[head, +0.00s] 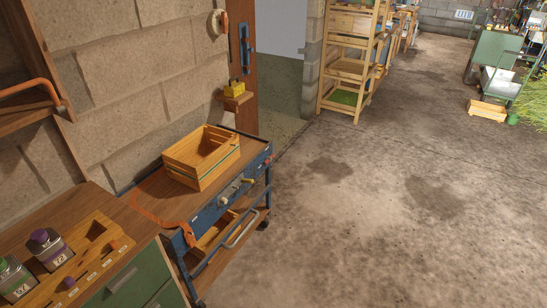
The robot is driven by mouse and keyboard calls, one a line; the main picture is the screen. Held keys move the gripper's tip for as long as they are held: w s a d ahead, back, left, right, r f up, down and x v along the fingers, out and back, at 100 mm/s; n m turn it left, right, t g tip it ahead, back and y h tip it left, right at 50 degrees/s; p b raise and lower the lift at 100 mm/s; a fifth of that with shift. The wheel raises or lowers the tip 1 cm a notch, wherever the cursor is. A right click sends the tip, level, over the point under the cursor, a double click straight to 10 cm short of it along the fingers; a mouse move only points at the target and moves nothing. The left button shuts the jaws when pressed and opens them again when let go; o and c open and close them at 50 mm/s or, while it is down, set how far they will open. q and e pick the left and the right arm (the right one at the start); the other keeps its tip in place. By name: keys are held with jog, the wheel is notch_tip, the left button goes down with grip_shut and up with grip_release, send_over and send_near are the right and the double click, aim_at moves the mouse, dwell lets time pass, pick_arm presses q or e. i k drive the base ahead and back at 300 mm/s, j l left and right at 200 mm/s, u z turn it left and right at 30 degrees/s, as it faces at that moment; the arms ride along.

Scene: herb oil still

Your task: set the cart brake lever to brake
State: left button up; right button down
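The cart (219,211) has a blue frame and a brown wooden top, and stands against the block wall left of centre. Small pale lever-like parts (236,188) sit on its blue front side. I cannot tell which of them is the brake lever, how it is set, or read any marking there. A grey push bar or handle (242,229) shows lower on the same side. Dark wheels (263,224) show at the cart's bottom. Neither of my grippers is in view.
An empty-looking wooden crate (203,158) stands on the cart top beside an orange cord (150,208). A green-drawered bench (131,282) with labelled bottles (47,250) adjoins the cart at left. The concrete floor (380,220) to the right is clear. Wooden shelves (349,68) stand behind.

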aim_at(268, 158)
jog(key=i+l+u, duration=0.15)
jog(key=i+l, duration=1)
jog(key=i+l+u, duration=0.2)
jog(key=i+l, duration=1.05)
jog(key=l, duration=0.1)
